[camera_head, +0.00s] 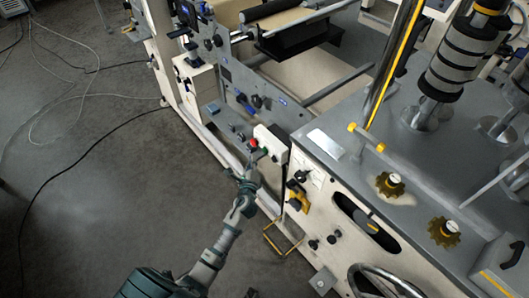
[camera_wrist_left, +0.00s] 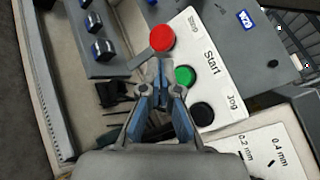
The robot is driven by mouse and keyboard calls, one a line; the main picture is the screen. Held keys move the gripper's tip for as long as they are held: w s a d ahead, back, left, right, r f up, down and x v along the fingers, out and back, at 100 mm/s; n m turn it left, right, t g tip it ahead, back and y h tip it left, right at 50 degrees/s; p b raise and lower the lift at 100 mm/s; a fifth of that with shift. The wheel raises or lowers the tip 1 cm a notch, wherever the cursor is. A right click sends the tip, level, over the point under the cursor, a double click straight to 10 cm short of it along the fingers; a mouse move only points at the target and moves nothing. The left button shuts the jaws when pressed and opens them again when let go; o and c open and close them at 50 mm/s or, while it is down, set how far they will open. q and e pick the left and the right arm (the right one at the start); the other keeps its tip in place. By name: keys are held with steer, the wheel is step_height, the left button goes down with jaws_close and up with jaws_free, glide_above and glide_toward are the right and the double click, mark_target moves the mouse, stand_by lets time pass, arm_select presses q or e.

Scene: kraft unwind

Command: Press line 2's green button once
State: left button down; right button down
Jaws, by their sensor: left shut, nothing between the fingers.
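The green button (camera_wrist_left: 184,76) sits on a white control panel (camera_wrist_left: 208,62) in the left wrist view, beside the word "Start". A red button (camera_wrist_left: 162,38) is above it and a black button (camera_wrist_left: 202,113) by "Jog" is below it. My left gripper (camera_wrist_left: 162,70) is shut and empty. Its tips appear just left of the green button; I cannot tell whether they touch it. In the head view my left gripper (camera_head: 252,164) reaches up to the white control box (camera_head: 271,143), where the red button (camera_head: 253,143) shows. My right gripper is out of view. No line number is readable.
The machine's grey side frame (camera_head: 245,92) with dark knobs stands behind the box. A grey tabletop (camera_head: 400,150) with yellow knobs (camera_head: 390,184) is to the right. A handwheel (camera_head: 385,282) is at the lower right. Cables (camera_head: 60,95) lie on the open floor at left.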

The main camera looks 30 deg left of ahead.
mark_target(265, 150)
arm_select(q)
steer(key=shift+w+d, duration=0.25)
steer(key=shift+w, duration=0.3)
steer(key=shift+w+d, duration=0.2)
steer(key=shift+w, duration=0.3)
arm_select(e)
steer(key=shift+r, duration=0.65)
arm_select(q)
steer(key=shift+w+d+r, duration=0.1)
steer(key=shift+w+d, duration=0.1)
steer(key=shift+w, duration=0.2)
steer(key=shift+w+d, duration=0.15)
steer(key=shift+w, duration=0.25)
stand_by(0.7)
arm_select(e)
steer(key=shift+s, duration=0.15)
arm_select(q)
steer(key=shift+s, duration=0.1)
steer(key=shift+s+a, duration=0.35)
steer(key=shift+s, duration=0.4)
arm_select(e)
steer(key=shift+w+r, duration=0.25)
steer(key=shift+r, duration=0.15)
arm_select(q)
steer(key=shift+p, duration=0.3)
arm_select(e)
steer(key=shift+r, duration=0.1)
